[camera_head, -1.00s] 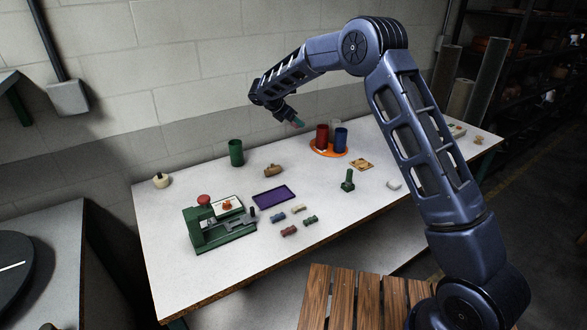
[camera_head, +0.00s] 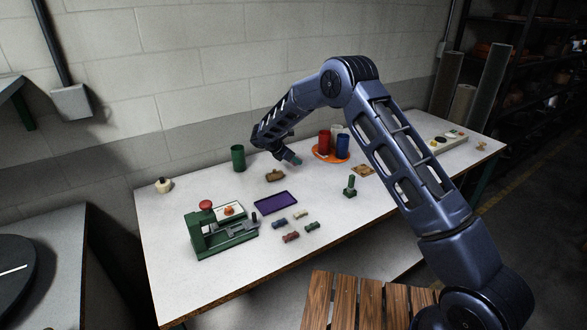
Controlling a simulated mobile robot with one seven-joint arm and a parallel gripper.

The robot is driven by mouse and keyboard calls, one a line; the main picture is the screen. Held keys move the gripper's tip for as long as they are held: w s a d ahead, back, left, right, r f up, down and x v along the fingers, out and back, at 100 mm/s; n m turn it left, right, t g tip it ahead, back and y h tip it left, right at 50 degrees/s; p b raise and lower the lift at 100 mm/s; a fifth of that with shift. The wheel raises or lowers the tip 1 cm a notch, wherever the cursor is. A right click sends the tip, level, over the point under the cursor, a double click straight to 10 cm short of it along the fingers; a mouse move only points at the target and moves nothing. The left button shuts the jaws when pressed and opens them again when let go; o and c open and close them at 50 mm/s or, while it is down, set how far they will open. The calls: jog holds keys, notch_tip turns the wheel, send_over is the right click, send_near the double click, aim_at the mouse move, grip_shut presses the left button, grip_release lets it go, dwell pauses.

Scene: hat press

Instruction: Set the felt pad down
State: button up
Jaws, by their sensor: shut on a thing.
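My gripper (camera_head: 293,158) is shut on a small teal piece, which I take to be the felt pad (camera_head: 298,162). It is over the back middle of the white table, just left of the orange round tray (camera_head: 322,158). The pad is very small here and mostly covered by the fingers. It looks a little above the table top, but I cannot tell whether it touches.
The orange tray carries red (camera_head: 324,142), blue (camera_head: 342,146) and white cups. A green cup (camera_head: 238,158), a brown wooden piece (camera_head: 275,175), a purple tray (camera_head: 275,203), several small coloured parts and a green press (camera_head: 222,232) stand nearby. My arm covers part of the table's right side.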

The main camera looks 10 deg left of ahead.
jog(key=shift+f, duration=2.35)
jog(key=shift+f, duration=0.1)
jog(key=o, duration=1)
